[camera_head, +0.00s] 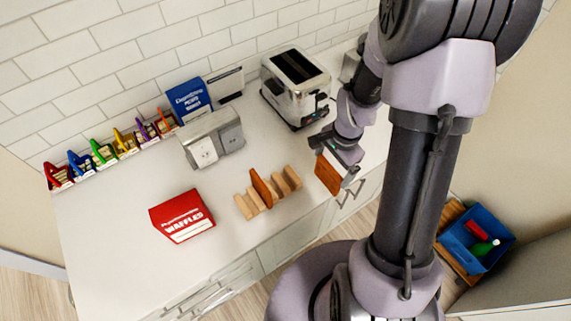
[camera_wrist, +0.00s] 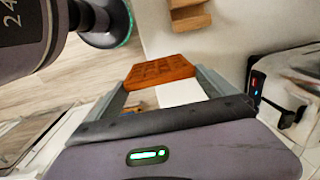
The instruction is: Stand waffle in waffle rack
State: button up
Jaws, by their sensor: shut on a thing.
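My gripper (camera_head: 342,168) is shut on an orange-brown waffle (camera_head: 327,175), which hangs at the counter's front edge, right of the rack. In the wrist view the waffle (camera_wrist: 160,71) spans between the two fingertips, its grid pattern showing. The wooden waffle rack (camera_head: 245,207) stands on the counter with several upright slats. Another waffle (camera_head: 262,188) stands upright in the rack between slats. Part of the rack (camera_wrist: 190,18) shows at the top of the wrist view, apart from the held waffle.
A red waffles box (camera_head: 182,216) stands left of the rack. A chrome toaster (camera_head: 295,87) and a grey double-socket unit (camera_head: 212,138) stand behind. Several coloured holders (camera_head: 103,152) and a blue box (camera_head: 190,100) line the wall. A blue crate (camera_head: 480,235) is at lower right.

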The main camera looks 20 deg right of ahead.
jog(key=w+a+f, duration=0.5)
jog(key=w+a, duration=0.1)
jog(key=a, duration=0.4)
jog(key=shift+w+a, duration=0.15)
jog(key=shift+w, duration=0.05)
jog(key=o, duration=1)
jog(key=shift+r, duration=0.1)
jog(key=shift+c, duration=0.2)
jog(key=s+a+r+n+t+p, duration=0.1)
jog(key=s+r+n, duration=0.1)
jog(key=r, duration=1)
jog(key=s+r+n+t+p, duration=0.1)
jog(key=s+r, duration=0.2)
jog(key=r, duration=0.9)
jog(key=s+a+r+n+t+y, duration=0.1)
jog(key=s+a+r+n+t, duration=0.2)
jog(key=s+r+n, duration=0.4)
jog(key=s+r, duration=0.2)
jog(key=s, duration=0.5)
jog(key=shift+a+r+y, duration=0.15)
jog(key=shift+a+y, duration=0.15)
